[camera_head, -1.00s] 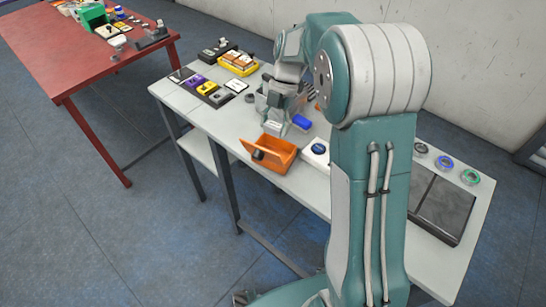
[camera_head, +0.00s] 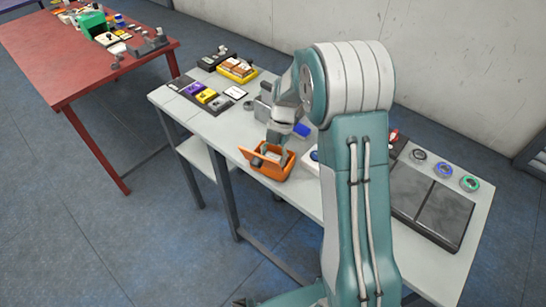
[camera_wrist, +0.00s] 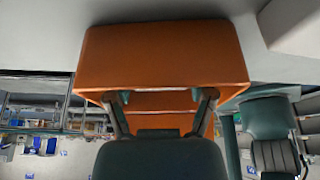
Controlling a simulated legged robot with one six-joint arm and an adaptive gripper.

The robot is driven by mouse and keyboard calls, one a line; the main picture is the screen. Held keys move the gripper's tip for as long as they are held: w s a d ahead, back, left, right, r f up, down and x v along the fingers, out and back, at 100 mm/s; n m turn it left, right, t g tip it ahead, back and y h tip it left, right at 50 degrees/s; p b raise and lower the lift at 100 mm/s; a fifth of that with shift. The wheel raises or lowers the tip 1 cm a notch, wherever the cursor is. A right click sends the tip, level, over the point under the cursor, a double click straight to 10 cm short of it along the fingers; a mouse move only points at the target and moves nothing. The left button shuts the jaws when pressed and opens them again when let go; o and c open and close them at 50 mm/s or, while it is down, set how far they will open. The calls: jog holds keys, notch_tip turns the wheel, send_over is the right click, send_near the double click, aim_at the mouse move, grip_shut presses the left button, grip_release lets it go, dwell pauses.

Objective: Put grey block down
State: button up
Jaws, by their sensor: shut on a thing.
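The grey block (camera_head: 272,156) shows as a small pale shape low between the fingers of my gripper (camera_head: 273,151), partly hidden by them. My gripper points down into the orange bin (camera_head: 268,174) near the front edge of the white table. In the wrist view, both fingers of my gripper (camera_wrist: 160,98) reach to the orange bin (camera_wrist: 165,58), which fills the upper middle. I cannot make out the block there. Whether the block touches the bin's floor cannot be told.
Behind my gripper lies a blue item (camera_head: 301,130). At the table's left are a yellow tray (camera_head: 238,70) and several small coloured boxes. A dark panel (camera_head: 432,203) and tape rolls (camera_head: 444,167) lie at the right. A red table (camera_head: 70,60) stands apart at left.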

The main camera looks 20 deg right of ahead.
jog(key=shift+f, duration=0.1)
jog(key=o, duration=1.1)
jog(key=shift+o, duration=0.2)
